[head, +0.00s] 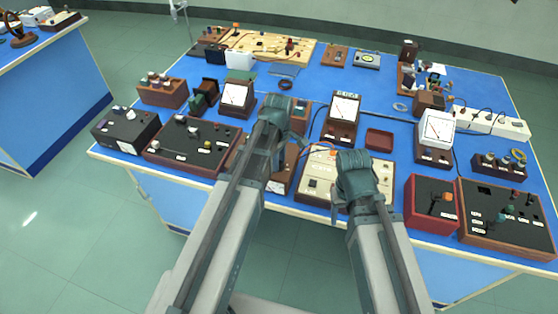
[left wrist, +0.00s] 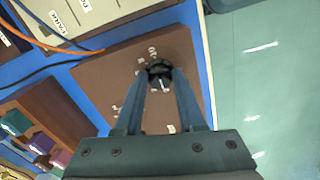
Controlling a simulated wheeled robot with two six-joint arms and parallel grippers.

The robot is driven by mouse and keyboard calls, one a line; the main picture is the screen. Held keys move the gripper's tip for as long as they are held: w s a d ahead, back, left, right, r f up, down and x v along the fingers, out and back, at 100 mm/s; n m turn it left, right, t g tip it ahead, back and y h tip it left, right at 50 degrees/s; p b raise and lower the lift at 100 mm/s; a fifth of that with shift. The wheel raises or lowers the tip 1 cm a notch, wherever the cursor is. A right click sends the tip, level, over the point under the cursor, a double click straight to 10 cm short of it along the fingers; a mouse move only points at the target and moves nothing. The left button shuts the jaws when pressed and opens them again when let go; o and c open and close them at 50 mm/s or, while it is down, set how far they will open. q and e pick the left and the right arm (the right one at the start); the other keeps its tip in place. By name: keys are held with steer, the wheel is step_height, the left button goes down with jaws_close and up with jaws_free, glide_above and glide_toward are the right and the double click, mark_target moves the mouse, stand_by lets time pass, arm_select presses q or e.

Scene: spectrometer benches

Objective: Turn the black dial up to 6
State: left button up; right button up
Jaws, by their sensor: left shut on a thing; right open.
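The black dial (left wrist: 159,73) sits on the brown panel (left wrist: 115,68) of a box, with small white number labels around it that are too small to read. My left gripper (left wrist: 160,82) is shut on the dial, one finger on each side. A small white mark shows on the dial's near side. In the head view the brown box (head: 281,184) is partly behind my left arm, and the dial is hidden there. My left gripper (head: 277,118) shows only from behind in that view.
The beige panel (head: 315,190) stands right beside the brown box. A red box (head: 425,215) is further right, and a dark control box (head: 190,145) is to the left. Meters and wired boards fill the blue bench behind. The floor (left wrist: 265,100) is clear past the bench edge.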

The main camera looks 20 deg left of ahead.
arm_select(q)
jaws_close()
steer(key=m, duration=0.5)
steer(key=shift+m, duration=0.3)
steer(key=m, duration=1)
steer(key=shift+m, duration=2.8)
